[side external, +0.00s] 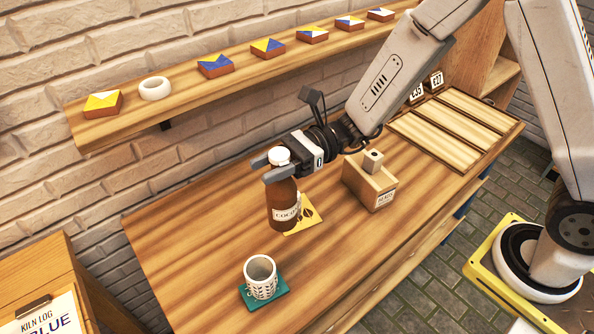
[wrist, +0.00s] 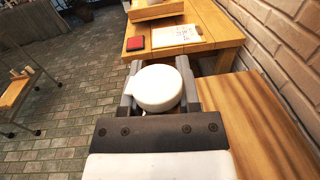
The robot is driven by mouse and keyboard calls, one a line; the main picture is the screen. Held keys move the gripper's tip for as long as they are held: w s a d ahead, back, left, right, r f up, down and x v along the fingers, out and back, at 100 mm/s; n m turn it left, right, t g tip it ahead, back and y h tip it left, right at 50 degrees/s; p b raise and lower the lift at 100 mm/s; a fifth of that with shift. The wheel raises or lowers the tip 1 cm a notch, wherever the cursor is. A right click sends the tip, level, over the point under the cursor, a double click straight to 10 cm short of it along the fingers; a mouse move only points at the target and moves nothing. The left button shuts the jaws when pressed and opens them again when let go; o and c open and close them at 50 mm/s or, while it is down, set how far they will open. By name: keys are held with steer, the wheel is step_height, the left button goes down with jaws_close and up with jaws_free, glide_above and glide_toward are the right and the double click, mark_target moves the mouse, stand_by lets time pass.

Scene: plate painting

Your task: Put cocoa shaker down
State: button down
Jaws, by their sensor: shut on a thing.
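The cocoa shaker (side external: 284,207) is a brown bottle with a white cap and a label that reads "COCO". My gripper (side external: 275,166) is shut on it near the top, just below the cap. The shaker is upright, over or beside a yellow mat with dark bean shapes (side external: 305,220). I cannot tell whether its base touches the table (side external: 195,240). In the wrist view its white cap (wrist: 158,88) sits between the two fingers and hides the rest of the bottle.
A patterned white cup (side external: 261,278) stands on a teal coaster (side external: 284,290) in front. A cardboard-coloured box (side external: 369,183) stands to the right of the shaker. A wall shelf (side external: 190,95) with several painted tiles runs behind. The table's left part is clear.

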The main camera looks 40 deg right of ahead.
mark_target(274, 151)
steer(key=shift+r, duration=1.9)
steer(key=shift+w+d, duration=0.1)
steer(key=shift+d, duration=0.1)
steer(key=shift+w+d+m+t, duration=0.3)
steer(key=shift+d+t, duration=0.3)
steer(key=shift+t, duration=0.1)
steer(key=w+d+m+t+h, duration=0.2)
steer(key=d+m+t+h, duration=0.4)
steer(key=d, duration=0.9)
steer(key=w+d+m+t+h, duration=0.1)
steer(key=d+m+t+h, duration=0.45)
steer(key=d, duration=0.95)
steer(key=s+d+m+t+h, duration=0.3)
steer(key=s+d+t+h, duration=0.15)
steer(key=d, duration=0.65)
steer(key=shift+g+y, duration=0.4)
steer(key=shift+s+a+f, duration=0.1)
steer(key=shift+f, duration=1.15)
steer(key=shift+a+f, duration=0.1)
steer(key=shift+f, duration=1.15)
